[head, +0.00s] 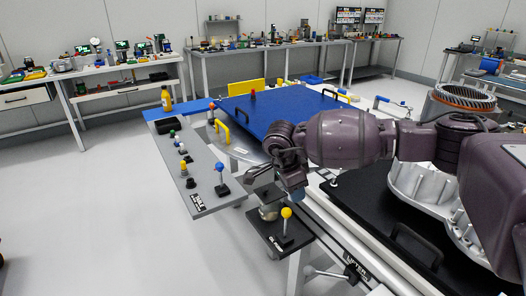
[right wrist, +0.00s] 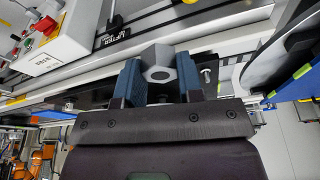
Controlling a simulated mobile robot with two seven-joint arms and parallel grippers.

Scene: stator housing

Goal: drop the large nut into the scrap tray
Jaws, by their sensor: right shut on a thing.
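In the head view my right gripper (head: 264,184) hangs over the gap between the grey side shelf and a small black plate, and I cannot make out the nut there. A small black open tray (head: 168,124) lies on the far end of the grey shelf, well away from the gripper. No label shows whether it is the scrap tray. My left gripper is not in view.
The grey shelf (head: 202,158) carries several colored knobs. The black plate (head: 268,236) with a yellow-knobbed lever (head: 286,213) is below the gripper. A blue board (head: 275,112) with black handles lies behind. A metal housing (head: 420,185) stands right. Floor at left is clear.

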